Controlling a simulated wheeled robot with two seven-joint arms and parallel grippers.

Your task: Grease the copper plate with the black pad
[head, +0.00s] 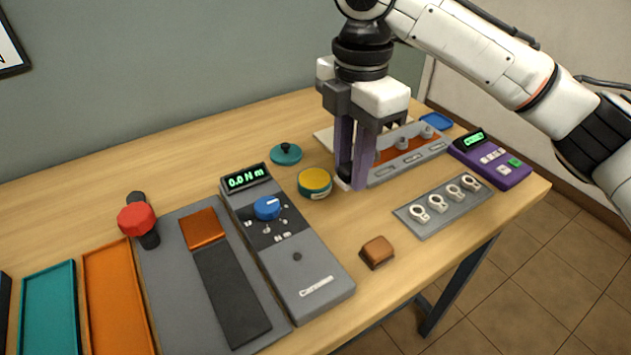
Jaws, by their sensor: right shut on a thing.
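The copper plate (204,229) lies at the far end of a dark strip (232,295) on a grey board (165,270) at left. My right gripper (350,182) points down beside an open round tin (314,182) with a yellow top surface and teal sides. Its purple fingers are shut on a small dark thing low between the tips, likely the black pad; the fingers hide most of it. It is right of the tin, far from the copper plate. I cannot tell if it touches the table. My left gripper is not in view.
A teal lid (286,154) lies behind the tin. A grey torque meter (285,245) reading 0.0 stands between tin and board. A red knob (136,219), brown block (377,251), ring-terminal plate (443,206) and purple meter (489,157) stand around. Bare wood shows in front of the tin.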

